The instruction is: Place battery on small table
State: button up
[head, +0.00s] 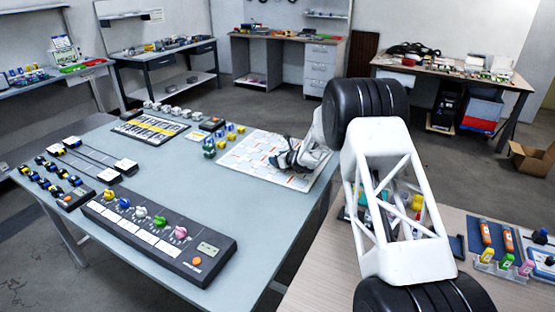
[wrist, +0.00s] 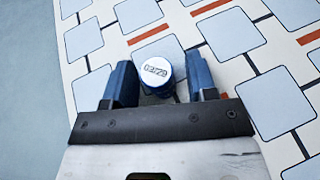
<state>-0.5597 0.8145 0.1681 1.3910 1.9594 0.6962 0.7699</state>
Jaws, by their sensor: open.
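In the wrist view, a short cylinder (wrist: 156,75) with a pale, marked top and dark blue side stands on a white board (wrist: 75,15); it may be the battery, but I cannot tell for sure. My gripper (wrist: 160,65) is open, with its blue fingers on either side of the cylinder. Whether they touch it is unclear. In the head view, my gripper (head: 290,158) is low over the board (head: 252,163), and the cylinder is not clearly seen. The board lies on a grey-blue table (head: 165,190). I cannot tell which table is the small one.
A black panel with coloured knobs (head: 155,238) lies at the table's front. A keyboard-like panel (head: 150,129) and small green and yellow parts (head: 218,139) lie left of the board. A wooden table (head: 325,285) at right holds orange cylinders (head: 487,233) on a blue tray.

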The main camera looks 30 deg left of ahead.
jog(key=shift+r, duration=0.15)
jog(key=shift+s+d+r, duration=0.1)
jog(key=shift+d+r, duration=0.05)
jog(key=shift+d, duration=0.2)
jog(key=shift+v, duration=5.6)
